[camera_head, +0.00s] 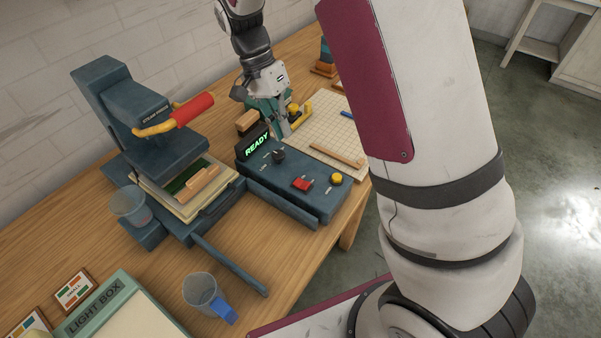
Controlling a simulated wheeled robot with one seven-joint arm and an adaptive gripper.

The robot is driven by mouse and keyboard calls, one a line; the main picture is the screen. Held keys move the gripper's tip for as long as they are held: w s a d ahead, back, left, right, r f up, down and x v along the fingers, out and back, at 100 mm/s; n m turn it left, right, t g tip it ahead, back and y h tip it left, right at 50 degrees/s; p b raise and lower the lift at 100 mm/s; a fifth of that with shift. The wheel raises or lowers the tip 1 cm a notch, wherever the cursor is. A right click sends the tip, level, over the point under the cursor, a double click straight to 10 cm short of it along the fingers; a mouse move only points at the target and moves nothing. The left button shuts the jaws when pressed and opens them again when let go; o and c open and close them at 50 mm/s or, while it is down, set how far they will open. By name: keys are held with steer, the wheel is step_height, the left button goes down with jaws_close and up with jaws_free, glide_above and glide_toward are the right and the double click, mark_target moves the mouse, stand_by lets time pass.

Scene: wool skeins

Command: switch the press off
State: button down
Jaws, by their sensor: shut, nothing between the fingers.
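My gripper (286,134) is shut and empty, pointing down at the far edge of the control box, beyond the black knob. I cannot tell whether its fingertips touch anything.
A gridded mat (325,130) with a wooden stick lies behind the box. A light box (125,315) is at lower left.

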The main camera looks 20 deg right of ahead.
mark_target(304, 183)
steer(key=p+x, duration=0.2)
steer(key=x, duration=1.2)
